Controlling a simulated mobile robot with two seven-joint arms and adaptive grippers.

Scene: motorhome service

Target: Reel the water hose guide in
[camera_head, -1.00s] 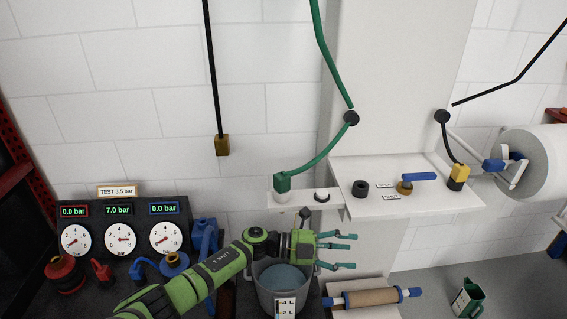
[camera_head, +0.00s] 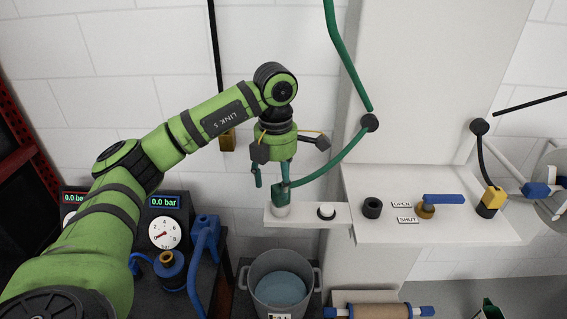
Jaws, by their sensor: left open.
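The green hose (camera_head: 346,160) hangs from above, passes a round black guide (camera_head: 370,122) on the column, and curves down left to a green end fitting (camera_head: 283,190). The fitting sits on a white post on a small white shelf (camera_head: 307,216). My left gripper (camera_head: 272,182) points down just above the shelf, its fingers open around or beside the fitting; whether they touch it I cannot tell. My right gripper is not in view.
A grey bucket of water (camera_head: 279,288) stands below the shelf. A white panel (camera_head: 405,228) at right carries a blue-handled valve (camera_head: 440,199) and a yellow connector (camera_head: 493,198). A gauge box (camera_head: 163,225) and blue pump (camera_head: 204,245) stand lower left.

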